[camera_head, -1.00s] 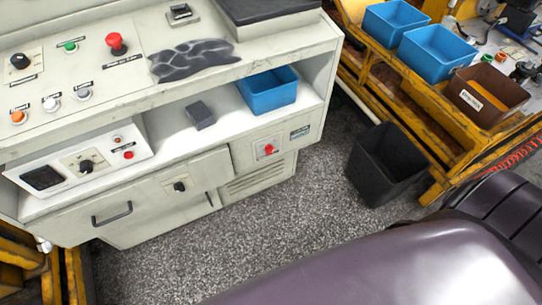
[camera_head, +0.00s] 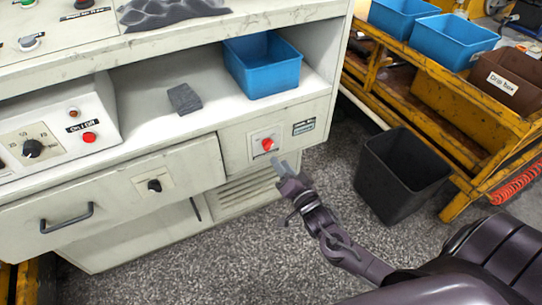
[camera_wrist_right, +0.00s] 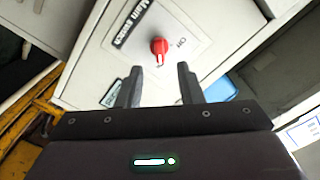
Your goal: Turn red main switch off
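The red main switch (camera_head: 268,144) is a red knob on a pale plate on the front of the white cabinet, below the shelf. In the right wrist view the knob (camera_wrist_right: 159,46) sits beside a "Main switch" label (camera_wrist_right: 131,24), with "On" printed on the plate's other side. My right gripper (camera_head: 284,164) is just below and to the right of the knob in the head view. In the wrist view its two fingers (camera_wrist_right: 160,82) are apart, with nothing between them, and the knob is beyond the gap. My left gripper is out of view.
The white cabinet carries a black knob (camera_head: 154,185), a drawer handle (camera_head: 67,218) and a panel with a red button (camera_head: 89,137). A blue bin (camera_head: 262,66) stands on its shelf. A black bin (camera_head: 400,172) stands on the floor beside the yellow rack (camera_head: 458,150).

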